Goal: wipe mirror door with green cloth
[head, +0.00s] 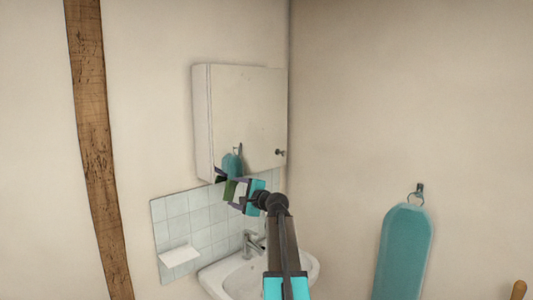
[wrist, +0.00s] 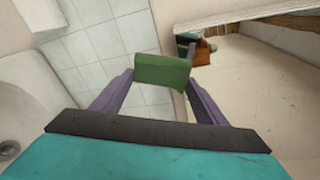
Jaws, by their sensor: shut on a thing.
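The mirror door (head: 245,115) is the front of a white wall cabinet (head: 202,125) above the washbasin, and it looks closed. It has a small dark knob at its lower right and reflects the teal hanging thing. The door also fills the right of the wrist view (wrist: 265,85), with a reflection of my gripper near its left end. My gripper (head: 234,191) is just below the door's lower left edge. Its purple fingers (wrist: 160,75) are shut on the green cloth (wrist: 163,69), a small folded block, also in the head view (head: 229,191). I cannot tell whether the cloth touches the door.
The white washbasin (head: 232,281) with a tap (head: 252,243) stands below my arm. A small white shelf (head: 179,255) juts from the tiled splashback (head: 172,212). A teal hanging thing (head: 404,255) is on the right wall. A wooden post (head: 92,120) stands left.

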